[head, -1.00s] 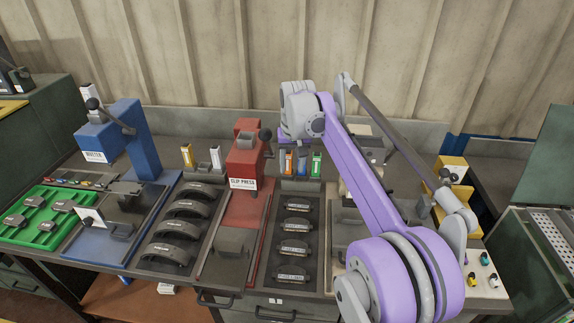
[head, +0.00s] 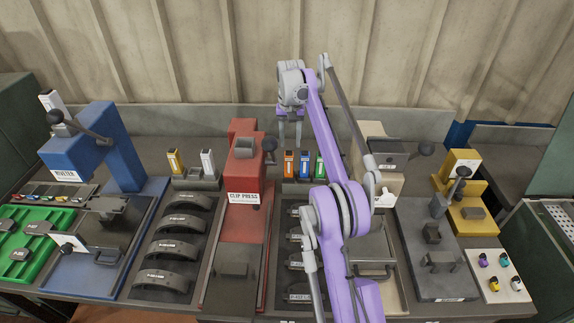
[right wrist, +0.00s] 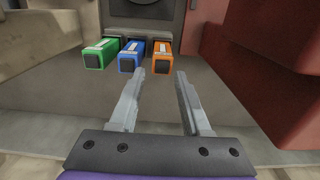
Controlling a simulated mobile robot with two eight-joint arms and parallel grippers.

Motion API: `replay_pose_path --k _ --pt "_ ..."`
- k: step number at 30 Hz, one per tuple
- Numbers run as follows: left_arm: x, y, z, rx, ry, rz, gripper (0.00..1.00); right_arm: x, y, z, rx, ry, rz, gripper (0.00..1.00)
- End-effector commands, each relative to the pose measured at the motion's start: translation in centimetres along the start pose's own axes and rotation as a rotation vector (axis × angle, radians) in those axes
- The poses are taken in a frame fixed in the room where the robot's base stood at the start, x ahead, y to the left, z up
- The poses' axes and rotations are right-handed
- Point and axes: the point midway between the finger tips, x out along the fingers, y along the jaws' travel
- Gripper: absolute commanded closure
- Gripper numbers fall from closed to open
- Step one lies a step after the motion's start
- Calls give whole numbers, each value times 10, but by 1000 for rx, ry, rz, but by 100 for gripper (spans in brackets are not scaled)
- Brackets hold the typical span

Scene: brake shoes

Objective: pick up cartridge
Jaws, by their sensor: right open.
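Three cartridges stand side by side in a dark holder between the red press and the cream machine: orange (head: 289,165), blue (head: 304,166) and green (head: 320,164). My right gripper (head: 290,140) hangs behind the orange and blue cartridges, fingers pointing down, open and empty. In the right wrist view the orange cartridge (right wrist: 162,60) lies beyond the gap between the open fingertips (right wrist: 159,78). The blue cartridge (right wrist: 131,57) is just beyond the left fingertip, and the green one (right wrist: 101,54) is farther left. My left gripper is not in view.
The red clip press (head: 243,170) stands close left of the cartridges, the cream machine (head: 385,190) to the right. A yellow cartridge (head: 174,161) and a white one (head: 208,161) stand in another holder (head: 196,181). Brake shoes (head: 172,240) lie in a tray. The blue riveter (head: 110,145) is farther left.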

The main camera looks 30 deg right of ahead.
Motion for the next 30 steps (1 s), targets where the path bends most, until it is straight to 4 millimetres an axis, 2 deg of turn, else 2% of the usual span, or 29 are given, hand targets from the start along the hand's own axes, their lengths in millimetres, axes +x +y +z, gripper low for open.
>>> replay_pose_path --k 1,3,11,18,21,26,30 --pt "5 0 8 0 -9 0 50 15 0 2 -1 -3 2 52" --pt "8 0 12 0 -13 0 50 26 0 1 -1 -3 2 52" --pt "12 0 18 0 -20 0 50 46 -1 0 -1 0 0 52" --pt "20 0 30 0 -31 0 50 82 -2 0 -1 -1 0 52" --pt "21 0 31 0 -32 0 50 87 -2 0 -1 0 0 52" --pt "20 0 30 0 -31 0 50 86 -3 0 -1 1 -1 52" --pt "20 0 30 0 -31 0 50 86 -3 -1 -1 1 -1 74"
